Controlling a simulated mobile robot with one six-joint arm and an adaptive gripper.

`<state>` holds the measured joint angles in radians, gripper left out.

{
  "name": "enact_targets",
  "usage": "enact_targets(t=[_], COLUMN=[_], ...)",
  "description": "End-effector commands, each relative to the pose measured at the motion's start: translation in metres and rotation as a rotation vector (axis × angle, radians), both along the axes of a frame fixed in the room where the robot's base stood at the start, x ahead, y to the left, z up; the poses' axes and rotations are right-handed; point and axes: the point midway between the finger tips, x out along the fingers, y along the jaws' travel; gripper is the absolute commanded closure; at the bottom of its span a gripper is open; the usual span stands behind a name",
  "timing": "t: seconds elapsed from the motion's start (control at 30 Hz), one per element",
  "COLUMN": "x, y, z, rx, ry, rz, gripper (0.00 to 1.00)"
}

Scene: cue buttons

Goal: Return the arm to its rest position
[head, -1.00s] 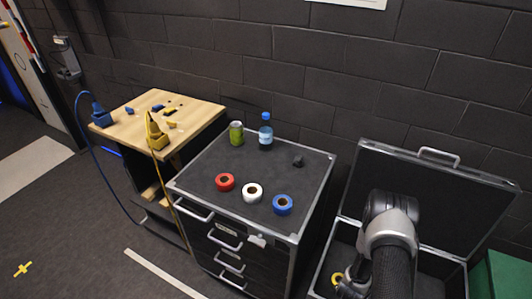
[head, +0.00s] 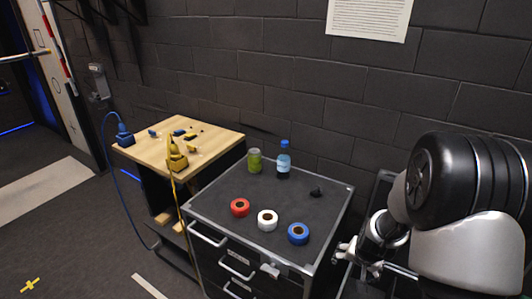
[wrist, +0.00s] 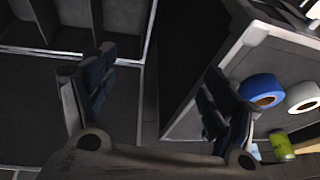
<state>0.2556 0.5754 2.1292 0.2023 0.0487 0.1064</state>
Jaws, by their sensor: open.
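My gripper (wrist: 158,66) is open, with its two fingers apart and nothing between them in the wrist view. In the head view my gripper (head: 345,250) shows small beside the right edge of the black cabinet (head: 262,191). My arm is folded large at the right of the head view and hides much of the open case behind it. In the wrist view the cabinet's corner and a blue tape roll (wrist: 262,91) lie to the right of the fingers.
On the cabinet stand a red roll (head: 240,207), a white roll (head: 267,220), a green can (head: 254,161), a blue bottle (head: 284,160) and a small dark object (head: 317,193). A wooden table (head: 205,150) with plugs stands left. The wall is behind.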

Motion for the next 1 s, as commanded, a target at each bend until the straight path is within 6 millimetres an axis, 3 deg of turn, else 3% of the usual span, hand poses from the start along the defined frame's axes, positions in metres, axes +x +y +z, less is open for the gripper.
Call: enact_targets(t=[0.03, 0.2, 0.37, 0.5, 0.6, 0.8, 1.0], x=[-0.003, -0.035, -0.082, -0.134, -0.173, -0.237, -0.263], y=[0.012, 0.049, 0.079, 0.099, 0.109, 0.119, 0.12], z=[0.026, 0.095, 0.145, 0.175, 0.188, 0.194, 0.193], rx=[-0.003, -0.01, -0.028, -0.053, -0.076, -0.115, -0.133], ry=[-0.014, -0.019, -0.021, -0.019, -0.019, -0.01, -0.004], rz=[0.038, 0.161, 0.27, 0.359, 0.418, 0.501, 0.532], gripper=[0.21, 0.21, 0.21, 0.21, 0.21, 0.21, 0.21])
